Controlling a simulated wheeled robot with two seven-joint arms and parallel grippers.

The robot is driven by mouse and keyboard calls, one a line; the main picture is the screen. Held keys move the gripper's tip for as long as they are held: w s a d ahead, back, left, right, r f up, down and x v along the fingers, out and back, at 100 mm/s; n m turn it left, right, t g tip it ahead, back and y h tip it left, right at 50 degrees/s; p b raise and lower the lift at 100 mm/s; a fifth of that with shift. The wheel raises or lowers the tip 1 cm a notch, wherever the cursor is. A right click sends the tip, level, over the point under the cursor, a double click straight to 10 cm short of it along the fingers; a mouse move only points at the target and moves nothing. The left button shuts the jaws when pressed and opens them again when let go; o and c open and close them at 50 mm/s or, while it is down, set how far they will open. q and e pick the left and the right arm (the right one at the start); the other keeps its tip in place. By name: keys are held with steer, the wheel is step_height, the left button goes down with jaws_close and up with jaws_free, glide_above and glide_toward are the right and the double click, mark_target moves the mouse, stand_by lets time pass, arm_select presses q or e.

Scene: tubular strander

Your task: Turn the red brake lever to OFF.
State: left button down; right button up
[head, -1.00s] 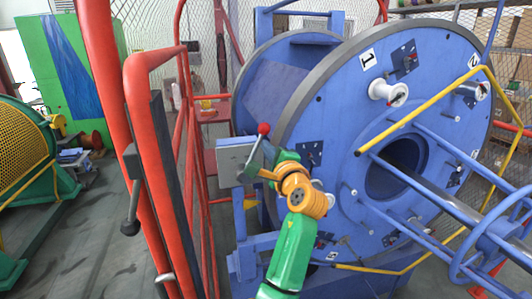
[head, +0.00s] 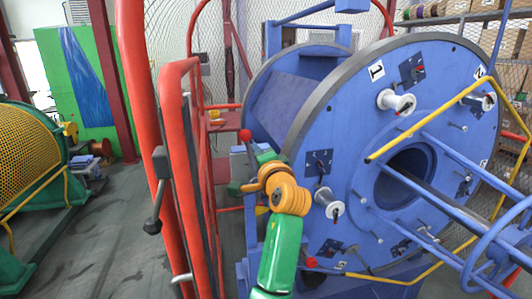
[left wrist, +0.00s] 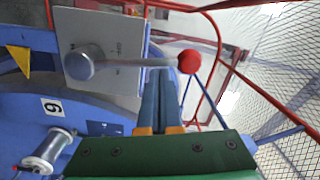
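The brake lever ends in a red ball knob (head: 245,135), just above my left gripper in the head view. In the left wrist view its metal rod runs from a round hub (left wrist: 85,62) on a grey box (left wrist: 100,25) rightward to the red knob (left wrist: 189,62). Small markings on the box are too small to read. My left gripper (left wrist: 160,72) has its two blue fingers side by side, with no clear gap. Their tips are at the rod, close to the knob; I cannot tell whether they touch it. My right gripper is not in view.
The large blue drum (head: 330,105) with white spools (head: 395,102) stands right of the lever. Red guard frames (head: 176,130) stand at the left. A yellow rail (head: 425,118) crosses the drum's front. Open floor (head: 105,220) lies at left.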

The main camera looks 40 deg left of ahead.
arm_select(q)
steer(key=shift+s+a+f+n, duration=0.2)
steer(key=shift+s+a+n, duration=0.6)
steer(key=shift+n, duration=0.3)
